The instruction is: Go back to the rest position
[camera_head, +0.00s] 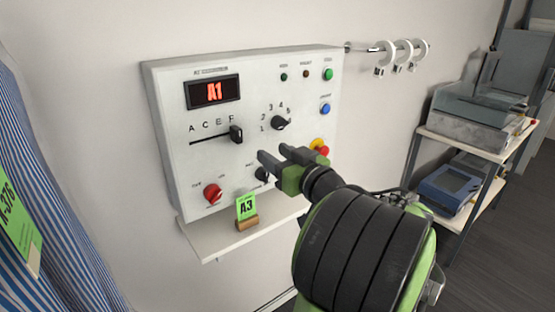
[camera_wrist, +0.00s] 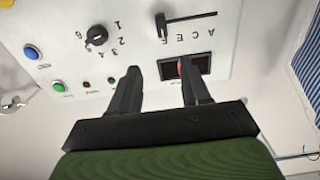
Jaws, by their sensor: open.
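My gripper (camera_head: 274,157) is open and empty in front of the white control panel (camera_head: 170,180) on the wall. In the wrist view its two fingers (camera_wrist: 160,85) are spread apart, with the panel behind them. I cannot tell the exact gap to the panel. The red display (camera_head: 213,92) reads A1. The slider knob (camera_head: 236,133) stands near the right end of its slot, by the F. A lower black knob (camera_head: 262,174) is partly hidden by a finger.
A shelf (camera_head: 215,244) below the panel holds a green A3 card (camera_head: 246,207). A red knob (camera_head: 212,193) is at lower left. A striped blue garment (camera_head: 50,240) hangs at left. A rail with white rings (camera_head: 400,55) and a rack with trays (camera_head: 470,145) stand right.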

